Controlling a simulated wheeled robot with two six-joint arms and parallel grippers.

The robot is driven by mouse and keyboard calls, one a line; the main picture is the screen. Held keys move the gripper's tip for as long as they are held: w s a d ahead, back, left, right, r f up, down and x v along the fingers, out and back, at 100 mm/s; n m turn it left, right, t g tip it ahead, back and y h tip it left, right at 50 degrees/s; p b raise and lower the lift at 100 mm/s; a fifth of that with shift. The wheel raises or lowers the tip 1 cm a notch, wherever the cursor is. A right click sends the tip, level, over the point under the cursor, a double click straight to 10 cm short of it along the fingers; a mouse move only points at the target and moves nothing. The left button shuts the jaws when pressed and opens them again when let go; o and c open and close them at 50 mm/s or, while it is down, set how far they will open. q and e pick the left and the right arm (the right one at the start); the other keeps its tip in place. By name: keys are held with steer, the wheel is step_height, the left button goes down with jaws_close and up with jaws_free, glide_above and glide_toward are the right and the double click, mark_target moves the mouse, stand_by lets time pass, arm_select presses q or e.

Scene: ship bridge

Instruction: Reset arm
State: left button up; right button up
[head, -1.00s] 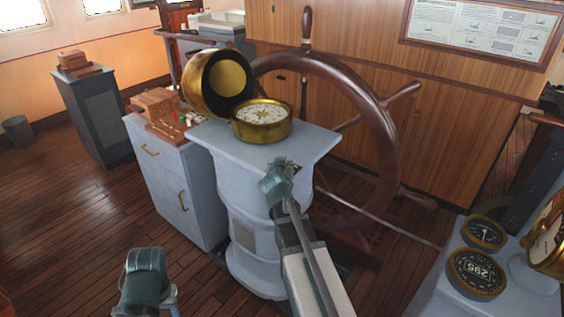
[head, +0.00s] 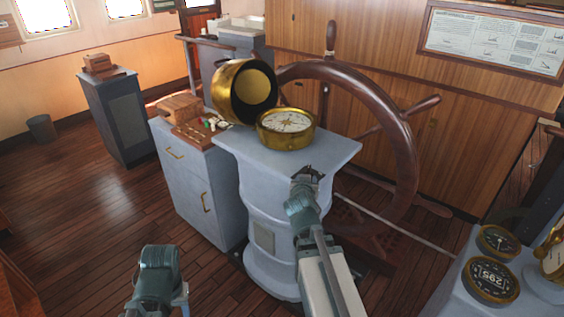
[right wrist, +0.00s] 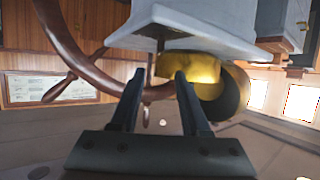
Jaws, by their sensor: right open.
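My right gripper (head: 308,173) is at the front edge of the grey binnacle pedestal (head: 268,190), below and in front of the brass compass (head: 286,127). In the right wrist view its two fingers (right wrist: 160,85) are apart with nothing between them. The brass compass lies on the pedestal top with its white dial up. My left arm (head: 157,275) shows at the bottom left of the head view, but its gripper fingers cannot be made out.
An open brass hood (head: 236,92) stands tilted behind the compass. A large wooden wheel (head: 400,150) is at the right. A grey cabinet (head: 185,180) with wooden boxes stands left. Gauges (head: 490,280) sit on a console at bottom right.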

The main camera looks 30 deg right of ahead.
steer(key=shift+a, duration=0.1)
steer(key=s+a+f+n+g+y, duration=0.1)
steer(key=a+f+g, duration=0.15)
steer(key=a, duration=0.35)
steer(key=s+a+f+n+g+y, duration=0.1)
steer(key=a+f+n+y, duration=0.1)
steer(key=a+f, duration=0.3)
steer(key=s+a+f+n+g+y, duration=0.1)
steer(key=s+a+f+n+g, duration=0.2)
steer(key=s+a, duration=0.5)
steer(key=s+a+f+n+g+y, duration=0.2)
steer(key=s+a, duration=0.6)
steer(key=a, duration=0.8)
steer(key=f+n+g, duration=0.1)
steer(key=n+g, duration=0.1)
steer(key=n, duration=0.1)
steer(key=shift+s+y, duration=0.25)
steer(key=shift+y, duration=0.05)
steer(key=shift+w+g, duration=0.1)
steer(key=shift+g, duration=0.15)
